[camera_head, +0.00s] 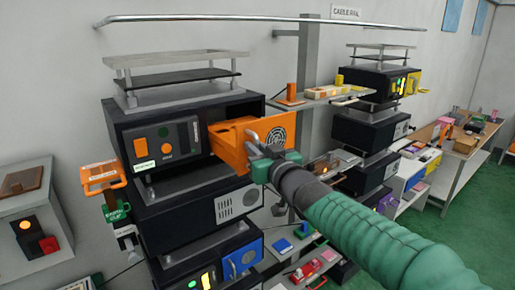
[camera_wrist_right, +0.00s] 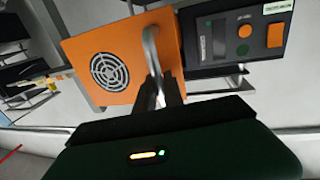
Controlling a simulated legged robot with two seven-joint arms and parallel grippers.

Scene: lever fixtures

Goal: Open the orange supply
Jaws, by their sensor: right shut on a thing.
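The orange supply (camera_head: 252,140) is an orange box with a round fan grille, standing partly out of a black rack unit (camera_head: 165,145). A dark gap shows behind its front. Its grey metal handle (camera_head: 255,145) is at the front. My right gripper (camera_head: 268,154) reaches in from the lower right and is shut on this handle. In the right wrist view the orange front (camera_wrist_right: 115,62) lies ahead, and the gripper fingers (camera_wrist_right: 160,92) meet the lower part of the curved handle (camera_wrist_right: 152,55). My left gripper is not in view.
Below the supply are more black units, one with a blue front (camera_head: 243,260). An orange handle (camera_head: 102,176) and a green tag (camera_head: 117,212) hang at the left. A shelf (camera_head: 320,97) with small blocks is behind. Green floor (camera_head: 450,230) is clear at the right.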

